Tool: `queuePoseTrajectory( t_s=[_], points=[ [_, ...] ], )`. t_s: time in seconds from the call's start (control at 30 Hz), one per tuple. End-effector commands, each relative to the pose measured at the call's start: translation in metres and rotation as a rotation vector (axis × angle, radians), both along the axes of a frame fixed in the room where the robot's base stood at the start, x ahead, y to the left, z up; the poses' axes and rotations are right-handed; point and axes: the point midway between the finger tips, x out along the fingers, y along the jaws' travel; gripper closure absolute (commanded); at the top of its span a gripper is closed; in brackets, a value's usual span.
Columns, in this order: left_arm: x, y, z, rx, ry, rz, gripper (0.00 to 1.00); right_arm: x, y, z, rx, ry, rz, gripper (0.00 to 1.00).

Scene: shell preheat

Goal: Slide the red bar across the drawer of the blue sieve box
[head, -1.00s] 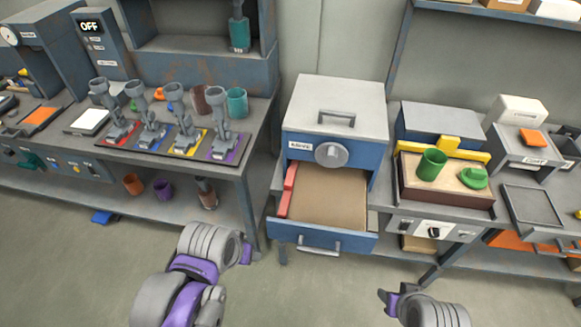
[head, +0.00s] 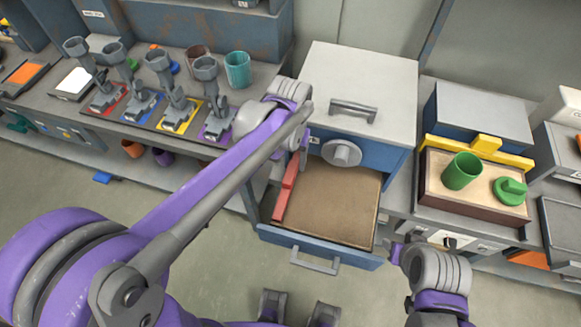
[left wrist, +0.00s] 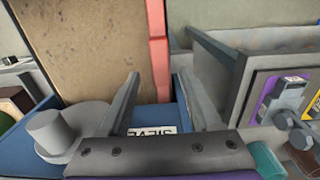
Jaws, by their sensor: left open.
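The blue sieve box (head: 372,160) has a grey top and a round grey knob, and its drawer (head: 317,265) is pulled out toward me. The red bar (head: 286,187) lies lengthwise along the drawer's left side, beside the brown drawer surface. My left gripper (head: 301,153) is at the box's front left, near the bar's far end. In the left wrist view its fingers (left wrist: 163,55) are open and empty. The red bar (left wrist: 159,50) appears between them there; I cannot tell whether they touch it. My right gripper (head: 396,253) is right of the drawer, its jaw state unclear.
A bench at left holds several grey tools on coloured pads and a teal cup (head: 237,70). At right, a tray (head: 468,218) holds a green cup (head: 461,171) and a green knobbed piece (head: 510,191), with a yellow bar (head: 480,148) behind. The floor before the drawer is mostly clear.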

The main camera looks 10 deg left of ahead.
Motion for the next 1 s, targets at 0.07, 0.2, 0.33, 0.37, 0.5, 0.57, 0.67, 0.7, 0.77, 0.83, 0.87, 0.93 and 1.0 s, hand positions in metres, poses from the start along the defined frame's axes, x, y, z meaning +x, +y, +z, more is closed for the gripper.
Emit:
queuePoseTrajectory(
  t_s=[0.07,0.2,0.33,0.37,0.5,0.57,0.67,0.7,0.77,0.83,0.87,0.93,1.0],
  points=[
    [0.001,0.000,-0.016,0.000,0.000,0.000,0.35,0.000,0.000,-0.002,0.000,0.001,0.000,0.53],
    [0.001,0.000,-0.035,0.000,0.000,0.000,0.35,-0.001,0.000,-0.004,0.000,0.002,0.000,0.53],
    [0.000,0.000,-0.045,0.000,-0.001,0.000,0.35,-0.001,0.000,-0.005,0.000,0.002,0.000,0.53],
    [0.000,0.000,-0.046,0.000,-0.001,0.000,0.35,-0.001,0.000,-0.005,0.000,0.002,0.000,0.53],
    [0.000,0.000,-0.048,0.000,-0.001,0.000,0.35,-0.001,0.000,-0.005,0.000,0.002,0.000,0.53],
    [0.000,0.000,-0.048,0.000,-0.001,0.000,0.35,-0.001,0.000,-0.005,0.000,0.002,0.000,0.53],
    [0.000,0.000,-0.048,0.000,-0.001,0.000,0.35,-0.001,0.000,-0.005,0.000,0.002,0.000,0.53],
    [0.000,0.000,-0.048,0.000,-0.001,0.000,0.42,-0.001,0.000,-0.005,0.000,0.002,0.000,0.53],
    [0.000,0.000,-0.048,0.000,-0.001,0.000,0.53,-0.001,0.000,-0.005,0.000,0.002,0.000,0.53],
    [0.000,0.000,-0.048,0.000,-0.001,0.000,0.66,-0.001,0.000,-0.005,0.000,0.002,0.000,0.53],
    [0.000,0.000,-0.048,0.000,-0.001,0.000,0.71,-0.001,0.000,-0.005,0.000,0.002,0.000,0.53],
    [0.000,0.000,-0.047,0.000,-0.001,0.000,0.84,-0.001,0.000,-0.005,0.000,0.002,0.000,0.53],
    [0.000,0.000,-0.047,0.000,-0.001,0.000,0.96,-0.001,0.000,-0.005,0.000,0.002,0.000,0.53]
  ],
)
